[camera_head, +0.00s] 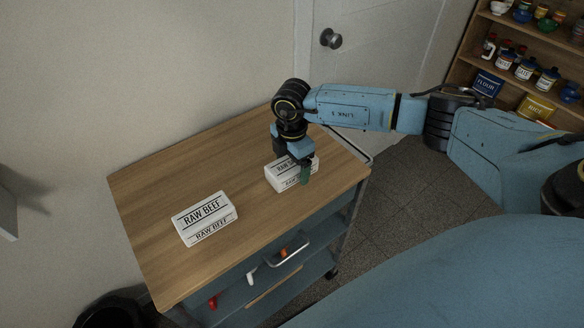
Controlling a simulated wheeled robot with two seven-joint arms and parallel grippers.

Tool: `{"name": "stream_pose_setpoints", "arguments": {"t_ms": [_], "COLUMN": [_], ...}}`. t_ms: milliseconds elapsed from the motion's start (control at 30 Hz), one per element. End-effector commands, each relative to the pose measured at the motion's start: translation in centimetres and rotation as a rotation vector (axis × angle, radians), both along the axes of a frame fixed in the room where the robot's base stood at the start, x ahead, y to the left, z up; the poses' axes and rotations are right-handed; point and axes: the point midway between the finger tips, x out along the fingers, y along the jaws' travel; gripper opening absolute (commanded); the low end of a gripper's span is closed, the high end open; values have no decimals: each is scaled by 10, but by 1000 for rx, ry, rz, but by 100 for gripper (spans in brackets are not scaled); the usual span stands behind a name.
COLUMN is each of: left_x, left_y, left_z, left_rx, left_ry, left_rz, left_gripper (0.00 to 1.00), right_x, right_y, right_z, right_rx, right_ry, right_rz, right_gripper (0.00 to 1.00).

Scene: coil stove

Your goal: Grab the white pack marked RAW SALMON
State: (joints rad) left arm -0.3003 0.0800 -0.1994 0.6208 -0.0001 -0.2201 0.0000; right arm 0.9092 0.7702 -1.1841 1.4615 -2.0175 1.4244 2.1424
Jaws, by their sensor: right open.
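A white pack (281,181) with black print lies near the right end of the wooden cart top. Its label is partly hidden by my right gripper, and the part that shows reads like RAW and something more. My right gripper (301,176) is open and comes down from above at this pack, with a finger in front of its near right side. Whether it touches the pack I cannot tell. A second white pack, marked RAW BEEF (205,218), lies to the left on the same top. My left gripper is not in view.
The wooden cart top (160,190) is clear around the packs. A metal handle (289,252) and lower shelves are on its near side. A door with a knob (331,39) stands behind, and a shelf of jars (525,69) is at the upper right.

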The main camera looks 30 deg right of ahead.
Motion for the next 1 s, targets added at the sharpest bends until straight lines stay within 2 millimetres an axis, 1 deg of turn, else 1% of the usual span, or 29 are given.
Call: {"name": "stream_pose_setpoints", "arguments": {"t_ms": [33,67,433,633,733,867,1000], "left_x": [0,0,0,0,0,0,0], "left_y": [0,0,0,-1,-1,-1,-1], "left_z": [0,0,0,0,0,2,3], "left_rx": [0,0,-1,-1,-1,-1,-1], "left_ry": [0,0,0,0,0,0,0], "left_rz": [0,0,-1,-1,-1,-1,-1], "left_gripper": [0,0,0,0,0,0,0], "right_x": [0,0,0,1,1,2,2], "right_y": [0,0,0,0,0,-1,0], "right_z": [0,0,1,2,7,27,56], "right_rx": [0,0,0,1,1,1,1], "right_ry": [0,0,-1,-2,-4,-6,-7], "right_rz": [0,0,0,0,0,0,0], "right_gripper": [80,76,27,26,26,26,26]}}
